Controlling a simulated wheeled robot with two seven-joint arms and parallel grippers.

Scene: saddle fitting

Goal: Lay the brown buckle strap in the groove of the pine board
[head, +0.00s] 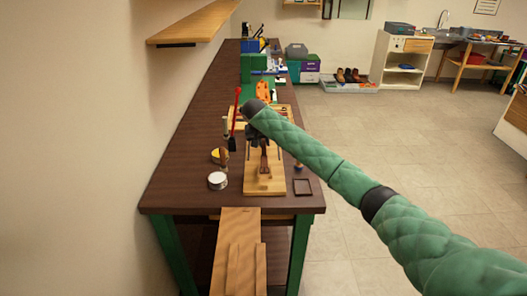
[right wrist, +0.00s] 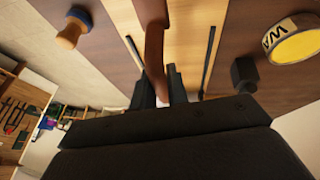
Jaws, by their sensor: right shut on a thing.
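The brown buckle strap (right wrist: 153,45) hangs from my right gripper (right wrist: 165,88), which is shut on it. In the head view the strap (head: 264,163) shows just below the right gripper (head: 258,140), over the pine board (head: 265,186). In the right wrist view the strap runs along the middle of the pale pine board (right wrist: 187,30), between two thin dark bars. I cannot tell whether the strap touches the board, and the groove is not clear, partly hidden by strap and gripper. My left gripper is not in view.
A red-handled tool (head: 237,112) stands left of my gripper. A small dark tray (head: 303,187) sits at the right edge of the dark bench (head: 185,170).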

